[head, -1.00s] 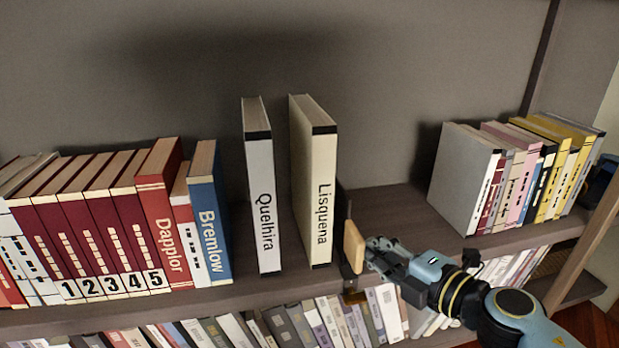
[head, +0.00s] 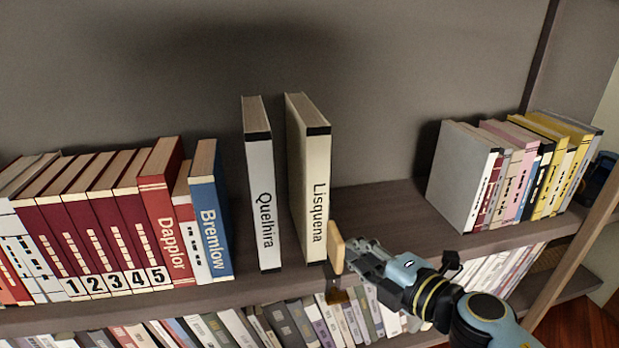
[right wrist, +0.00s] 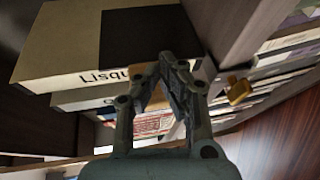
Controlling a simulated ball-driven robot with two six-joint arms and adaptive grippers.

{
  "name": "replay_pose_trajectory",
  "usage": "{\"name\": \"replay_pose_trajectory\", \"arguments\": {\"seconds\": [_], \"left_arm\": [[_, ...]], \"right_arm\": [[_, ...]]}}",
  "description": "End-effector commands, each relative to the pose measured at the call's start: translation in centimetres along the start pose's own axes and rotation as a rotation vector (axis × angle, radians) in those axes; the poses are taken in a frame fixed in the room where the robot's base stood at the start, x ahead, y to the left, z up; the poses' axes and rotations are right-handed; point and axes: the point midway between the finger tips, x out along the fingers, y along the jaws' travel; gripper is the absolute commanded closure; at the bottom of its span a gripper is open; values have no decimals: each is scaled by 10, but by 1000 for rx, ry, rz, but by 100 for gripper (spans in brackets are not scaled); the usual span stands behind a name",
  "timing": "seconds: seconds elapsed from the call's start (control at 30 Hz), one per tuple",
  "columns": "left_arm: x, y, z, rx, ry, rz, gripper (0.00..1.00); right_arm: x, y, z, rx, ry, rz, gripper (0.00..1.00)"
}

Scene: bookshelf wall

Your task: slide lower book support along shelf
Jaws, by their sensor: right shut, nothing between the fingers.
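The book support shows in the head view as a light wooden pad (head: 336,248) and a brass-coloured piece (head: 338,295) below the shelf's front edge. It stands right beside the cream book Lisquena (head: 310,185); most of its plate is hidden behind the book. My right gripper (head: 352,256) is shut and empty, its fingertips at the right side of the pad, seemingly touching it. In the right wrist view the closed fingers (right wrist: 165,65) are near Lisquena (right wrist: 70,45), and a yellowish knob (right wrist: 238,88) shows to their right. My left gripper is out of view.
Quelhira (head: 262,190) stands left of Lisquena with a narrow gap between. Further left are Bremlow (head: 208,215) and a red row. The shelf (head: 385,205) is bare between Lisquena and the right-hand book group (head: 465,180). More books fill the shelf below.

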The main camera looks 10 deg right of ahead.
Motion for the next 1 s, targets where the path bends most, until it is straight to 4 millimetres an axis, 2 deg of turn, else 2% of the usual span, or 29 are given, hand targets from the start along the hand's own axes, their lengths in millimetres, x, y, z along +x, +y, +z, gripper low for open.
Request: {"name": "replay_pose_trajectory", "arguments": {"seconds": [0.7,1.0], "left_arm": [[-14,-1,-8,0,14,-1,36],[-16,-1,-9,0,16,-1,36]], "right_arm": [[16,4,-42,3,5,2,100],[20,5,-52,2,6,2,100]]}}
